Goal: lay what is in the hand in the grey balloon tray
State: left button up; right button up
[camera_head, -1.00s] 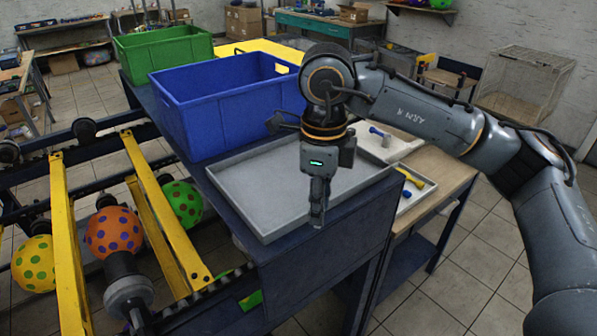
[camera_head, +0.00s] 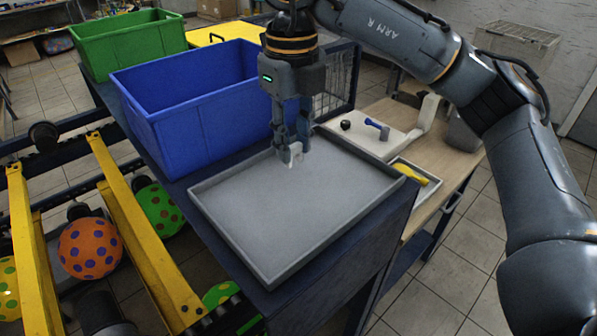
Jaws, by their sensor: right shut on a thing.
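The grey balloon tray (camera_head: 250,262) lies flat on the dark bench in front of the blue crate, and its floor looks empty. My right gripper (camera_head: 291,158) points down over the back part of the tray. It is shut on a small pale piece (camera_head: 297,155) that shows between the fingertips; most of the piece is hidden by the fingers. I cannot tell whether the piece touches the tray floor. My left gripper is out of view.
A blue crate (camera_head: 181,132) stands close behind the tray, with a green crate (camera_head: 119,49) farther back. A side table at the right holds a hammer (camera_head: 378,127) and a yellow tool (camera_head: 410,173).

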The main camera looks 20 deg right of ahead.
jog(key=w+d+f+p, duration=0.1)
jog(key=w+d+f, duration=0.1)
jog(key=d, duration=0.1)
jog(key=w+d+f, duration=0.3)
jog(key=w+d+f+p, duration=0.1)
jog(key=w+d+f, duration=0.1)
jog(key=d+f, duration=0.1)
jog(key=shift+w+d+f+p, duration=0.1)
jog(key=shift+w+d+p, duration=0.05)
jog(key=shift+w+p, duration=0.2)
jog(key=shift+w+d+f, duration=0.15)
jog(key=shift+f, duration=0.05)
jog(key=shift+w+d+f, duration=0.1)
jog(key=shift+d+f, duration=0.05)
jog(key=shift+f, duration=0.1)
jog(key=f, duration=0.1)
jog(key=f+p, duration=0.1)
jog(key=f, duration=0.1)
jog(key=shift+w+d+f, duration=0.1)
jog(key=shift+w+d, duration=0.05)
jog(key=shift+d, duration=0.1)
jog(key=shift+f, duration=0.3)
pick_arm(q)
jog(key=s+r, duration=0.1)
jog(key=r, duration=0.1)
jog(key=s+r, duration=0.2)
